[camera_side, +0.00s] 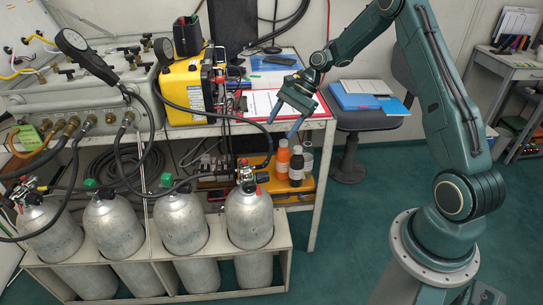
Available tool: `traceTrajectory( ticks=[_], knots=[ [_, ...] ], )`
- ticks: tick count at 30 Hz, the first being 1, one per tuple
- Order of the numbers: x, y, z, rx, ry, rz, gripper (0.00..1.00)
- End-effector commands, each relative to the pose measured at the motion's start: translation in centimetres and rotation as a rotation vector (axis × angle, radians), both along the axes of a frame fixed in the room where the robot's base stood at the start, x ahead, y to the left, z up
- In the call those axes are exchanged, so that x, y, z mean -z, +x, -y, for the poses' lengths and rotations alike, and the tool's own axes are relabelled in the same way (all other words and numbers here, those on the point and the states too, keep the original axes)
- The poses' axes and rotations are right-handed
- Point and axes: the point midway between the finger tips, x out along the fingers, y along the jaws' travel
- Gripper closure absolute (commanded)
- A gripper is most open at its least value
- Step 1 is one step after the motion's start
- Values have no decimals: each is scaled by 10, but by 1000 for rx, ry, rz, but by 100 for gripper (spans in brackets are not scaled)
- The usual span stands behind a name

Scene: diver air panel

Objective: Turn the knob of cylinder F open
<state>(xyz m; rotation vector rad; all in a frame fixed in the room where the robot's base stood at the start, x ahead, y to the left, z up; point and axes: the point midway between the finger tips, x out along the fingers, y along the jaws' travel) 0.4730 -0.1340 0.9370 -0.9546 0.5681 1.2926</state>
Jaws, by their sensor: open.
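Several grey gas cylinders stand upright in a light rack (285,255); I cannot read any letter on them, so I cannot tell which is F. The rightmost cylinder (249,218) has a valve with small dark and red parts (247,176) on top. To its left stand a cylinder with a green piece by its neck (181,222), another (113,228) and the leftmost one (48,232), whose valve has red parts. My gripper (282,129) is open and empty, pointing down above and to the right of the rightmost valve, apart from it.
Orange and dark bottles (283,158) stand on a yellow tray below my gripper. Black hoses (150,150) loop over the cylinders from the grey panel (85,95). A yellow case (185,88) and a clipboard sit on the bench. A chair (370,118) stands behind.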

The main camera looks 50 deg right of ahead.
Motion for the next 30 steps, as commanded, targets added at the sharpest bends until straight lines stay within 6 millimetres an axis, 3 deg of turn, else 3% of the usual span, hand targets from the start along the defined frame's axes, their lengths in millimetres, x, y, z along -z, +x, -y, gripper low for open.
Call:
traceTrajectory(
  ticks=[3,15,30],
  knots=[
    [30,2,14,83,76,-52,41],
    [116,-6,44,329,319,-206,41],
    [189,-26,64,564,597,-337,41]
  ],
)
